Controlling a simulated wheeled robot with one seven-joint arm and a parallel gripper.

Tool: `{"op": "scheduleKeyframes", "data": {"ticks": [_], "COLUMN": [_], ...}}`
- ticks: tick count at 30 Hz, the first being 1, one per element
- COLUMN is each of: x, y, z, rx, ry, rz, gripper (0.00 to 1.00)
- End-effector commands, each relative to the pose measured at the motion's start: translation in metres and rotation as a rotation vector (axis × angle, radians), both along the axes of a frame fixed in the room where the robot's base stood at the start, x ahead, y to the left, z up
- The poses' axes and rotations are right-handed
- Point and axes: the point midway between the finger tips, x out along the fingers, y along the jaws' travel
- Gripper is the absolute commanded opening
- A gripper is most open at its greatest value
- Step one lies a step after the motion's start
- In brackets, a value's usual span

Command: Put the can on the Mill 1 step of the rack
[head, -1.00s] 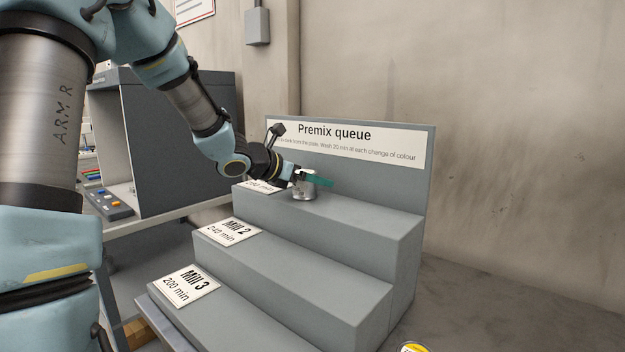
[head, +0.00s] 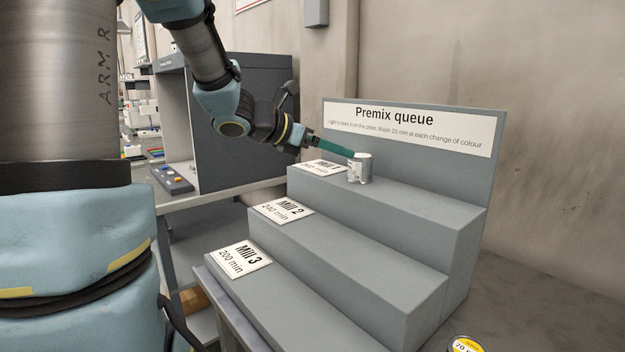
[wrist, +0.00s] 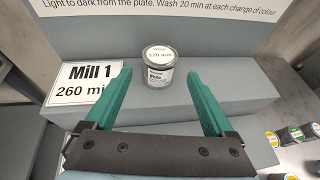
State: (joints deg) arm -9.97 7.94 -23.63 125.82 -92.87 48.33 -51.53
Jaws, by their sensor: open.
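The can (head: 361,169) is small and silver-grey. It stands upright on the top step of the grey rack (head: 400,218), right of the Mill 1 plate (head: 318,167). In the wrist view the can (wrist: 158,74) has a lid label reading "White 120 min". The Mill 1 plate (wrist: 85,80) there reads 260 min. My gripper (head: 337,148) is open. In the wrist view its green fingers (wrist: 161,74) are spread wide, and the can stands upright between their tips, with gaps visible on both sides.
The lower steps carry the Mill 2 plate (head: 283,211) and the Mill 3 plate (head: 239,259) and look clear. The "Premix queue" back panel (head: 408,127) rises behind the top step. Several other cans (wrist: 296,134) stand at the lower right, beside the rack.

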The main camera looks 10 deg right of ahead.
Motion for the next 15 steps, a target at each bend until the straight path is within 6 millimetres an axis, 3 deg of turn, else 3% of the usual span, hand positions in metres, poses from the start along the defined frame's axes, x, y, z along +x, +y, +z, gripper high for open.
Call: {"op": "scheduleKeyframes", "data": {"ticks": [5, 8, 11, 15], "x": [-0.007, -0.024, -0.05, -0.087], "y": [0.004, 0.017, 0.044, 0.099], "z": [-0.01, -0.038, -0.08, -0.133], "rx": [0.05, 0.192, 0.414, 0.728], "ry": [-0.022, -0.09, -0.208, -0.401], "rz": [-0.03, -0.119, -0.287, -0.608], "gripper": [0.88, 0.88, 0.88, 0.88]}}
